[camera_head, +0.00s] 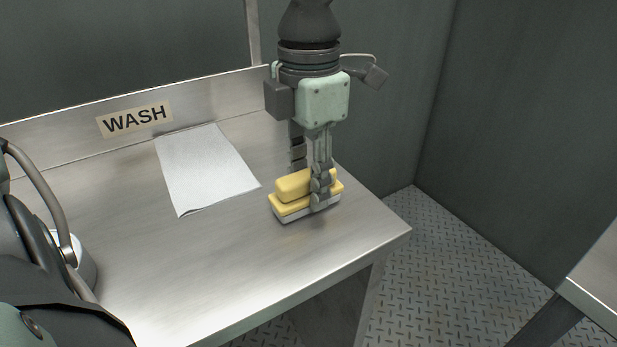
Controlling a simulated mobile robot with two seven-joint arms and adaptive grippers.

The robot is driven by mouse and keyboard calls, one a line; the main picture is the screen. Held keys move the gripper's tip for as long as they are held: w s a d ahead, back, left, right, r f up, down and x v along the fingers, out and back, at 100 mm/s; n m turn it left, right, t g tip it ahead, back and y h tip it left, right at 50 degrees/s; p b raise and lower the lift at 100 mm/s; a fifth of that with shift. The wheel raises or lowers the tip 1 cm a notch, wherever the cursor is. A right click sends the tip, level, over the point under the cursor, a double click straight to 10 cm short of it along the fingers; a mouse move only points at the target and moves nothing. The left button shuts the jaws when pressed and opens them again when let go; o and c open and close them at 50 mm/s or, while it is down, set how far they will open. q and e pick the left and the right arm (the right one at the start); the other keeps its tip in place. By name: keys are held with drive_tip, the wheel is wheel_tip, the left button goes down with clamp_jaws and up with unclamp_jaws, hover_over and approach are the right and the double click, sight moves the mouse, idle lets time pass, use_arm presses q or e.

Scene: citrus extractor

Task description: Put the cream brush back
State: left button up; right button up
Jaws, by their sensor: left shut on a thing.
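The cream brush (291,188) is a yellow-cream block with a raised grip on top and a pale grey-white underside. It is near the right end of the steel table (240,275), level and at or just above the surface; I cannot tell if it touches. My left gripper (311,183) points straight down and is shut on the brush, its fingers on either side of the raised grip. My right gripper is not in view.
A white sheet (205,170) lies flat to the left of the brush. A "WASH" label (134,119) is on the table's raised back edge. The table top in front of the brush is bare. Another metal surface (597,277) stands at the right, across a floor gap.

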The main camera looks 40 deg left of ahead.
sight(308, 172)
use_arm(q)
drive_tip(key=shift+f, duration=0.1)
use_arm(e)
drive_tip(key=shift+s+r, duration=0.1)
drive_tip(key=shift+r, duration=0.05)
use_arm(q)
drive_tip(key=o, duration=1.2)
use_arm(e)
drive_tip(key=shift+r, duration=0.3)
use_arm(q)
drive_tip(key=shift+r, duration=0.3)
wheel_tip(308, 172, up, 11)
drive_tip(key=shift+f+p, duration=0.15)
drive_tip(key=shift+p, duration=0.25)
drive_tip(key=shift+r, duration=0.5)
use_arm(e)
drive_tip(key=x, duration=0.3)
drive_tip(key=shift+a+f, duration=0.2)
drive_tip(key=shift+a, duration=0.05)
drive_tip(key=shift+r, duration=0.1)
